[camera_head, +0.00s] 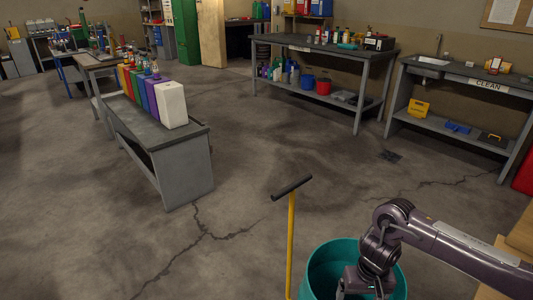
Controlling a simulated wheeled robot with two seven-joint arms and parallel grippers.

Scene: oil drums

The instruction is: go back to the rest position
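My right arm comes in from the right edge, and its wrist hangs over a teal drum at the bottom of the view. My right gripper (362,290) points down at the drum and is cut off by the bottom edge, so its fingertips and anything between them are hidden. The teal drum (320,262) is open at the top and partly covered by my arm. A yellow pole with a dark crossbar handle (291,240) stands upright just left of the drum. My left gripper is not in view.
A low grey bench (185,172) with a row of coloured containers stands at left. A long workbench (330,48) is at the back, and a sink bench marked CLEAN (488,85) at right. Cardboard-coloured boxes (520,235) sit at lower right. The middle floor is clear.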

